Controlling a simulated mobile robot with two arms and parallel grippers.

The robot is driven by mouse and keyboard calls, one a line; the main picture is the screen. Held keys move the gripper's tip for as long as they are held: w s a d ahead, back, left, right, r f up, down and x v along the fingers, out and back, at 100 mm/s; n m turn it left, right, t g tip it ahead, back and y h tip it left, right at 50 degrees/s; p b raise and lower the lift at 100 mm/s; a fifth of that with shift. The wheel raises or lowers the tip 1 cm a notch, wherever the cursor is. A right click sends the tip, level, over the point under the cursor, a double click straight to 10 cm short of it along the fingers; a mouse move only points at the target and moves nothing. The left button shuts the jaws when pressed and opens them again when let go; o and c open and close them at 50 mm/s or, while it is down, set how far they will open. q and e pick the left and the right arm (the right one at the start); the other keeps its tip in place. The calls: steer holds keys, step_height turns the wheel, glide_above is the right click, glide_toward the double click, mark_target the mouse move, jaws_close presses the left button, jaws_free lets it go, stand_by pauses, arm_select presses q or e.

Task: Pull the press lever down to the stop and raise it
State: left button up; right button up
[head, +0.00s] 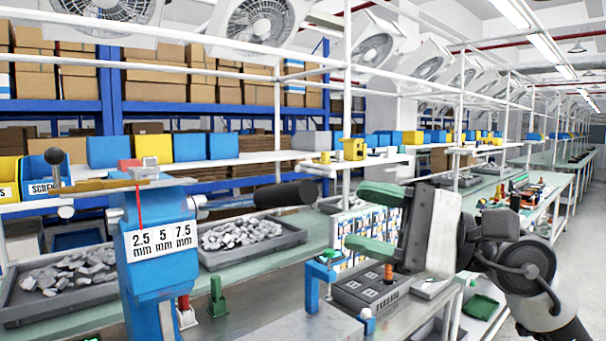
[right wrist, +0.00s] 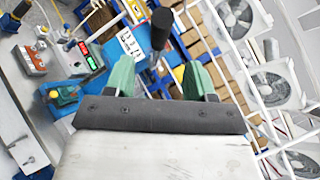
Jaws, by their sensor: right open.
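The blue press (head: 155,255) stands at the left of the head view, with a white scale marked 2.5, 5 and 7.5 mm. Its press lever (head: 285,194) sticks out to the right, roughly level, with a thick black grip. My right gripper (head: 358,217) has green fingers spread apart and is empty, to the right of the lever's end and apart from it. In the right wrist view, the lever's black grip (right wrist: 162,28) lies beyond the gap between the open fingers (right wrist: 159,66). My left gripper is not in view.
Grey trays of metal parts (head: 300,233) lie on the bench behind the press. A grey block with sockets (head: 372,291) and a blue clamp stand below my right gripper. A green piece (head: 217,300) stands beside the press base. Shelves with boxes fill the back.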

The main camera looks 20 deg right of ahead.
mark_target(287, 194)
steer(key=p+x, duration=0.5)
steer(key=x, duration=0.4)
steer(key=shift+r, duration=0.2)
steer(key=shift+w+a, duration=0.25)
steer(key=shift+a, duration=0.25)
steer(key=shift+d, duration=0.1)
jaws_close()
